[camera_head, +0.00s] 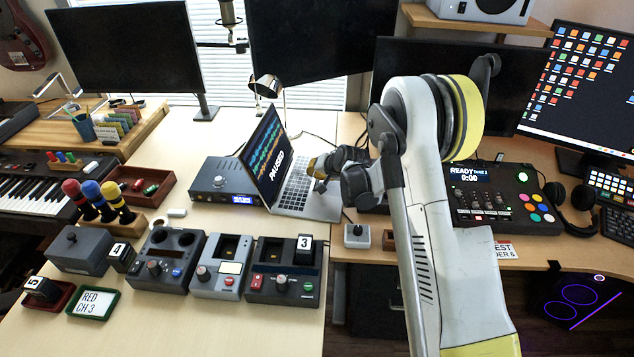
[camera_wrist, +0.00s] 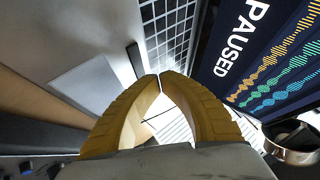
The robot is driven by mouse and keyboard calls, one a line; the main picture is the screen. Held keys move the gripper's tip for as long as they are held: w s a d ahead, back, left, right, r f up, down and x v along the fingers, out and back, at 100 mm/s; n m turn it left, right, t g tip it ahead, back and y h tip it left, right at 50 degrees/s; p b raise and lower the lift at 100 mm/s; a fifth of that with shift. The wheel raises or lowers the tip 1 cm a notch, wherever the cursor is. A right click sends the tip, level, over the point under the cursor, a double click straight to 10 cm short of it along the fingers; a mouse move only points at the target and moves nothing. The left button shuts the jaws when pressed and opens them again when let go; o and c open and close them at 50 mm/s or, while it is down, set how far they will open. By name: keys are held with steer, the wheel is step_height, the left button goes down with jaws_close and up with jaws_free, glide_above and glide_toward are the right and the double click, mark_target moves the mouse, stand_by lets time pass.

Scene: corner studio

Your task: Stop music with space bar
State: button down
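The open laptop (camera_head: 290,190) stands on the desk, and its screen (camera_head: 263,155) reads "PAUSED" over coloured waveforms. In the wrist view the screen (camera_wrist: 232,50) shows the same word. The laptop's keyboard (camera_wrist: 172,32) is dark with light gaps. A long dark key (camera_wrist: 136,60), which looks like the space bar, lies between the keyboard and the pale trackpad (camera_wrist: 95,85). My gripper (camera_head: 316,168) is over the right part of the laptop. Its yellow fingers (camera_wrist: 160,77) meet at the tips with nothing between them. I cannot tell whether the tips touch a key.
A dark audio box (camera_head: 222,185) stands left of the laptop. A control panel (camera_head: 495,195) with coloured buttons is right of my arm. Several consoles (camera_head: 218,268) line the front of the desk. A lamp (camera_head: 268,86) stands behind the laptop.

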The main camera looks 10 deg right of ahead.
mark_target(315, 181)
steer(key=shift+r+p, duration=1.6)
steer(key=shift+r, duration=1.4)
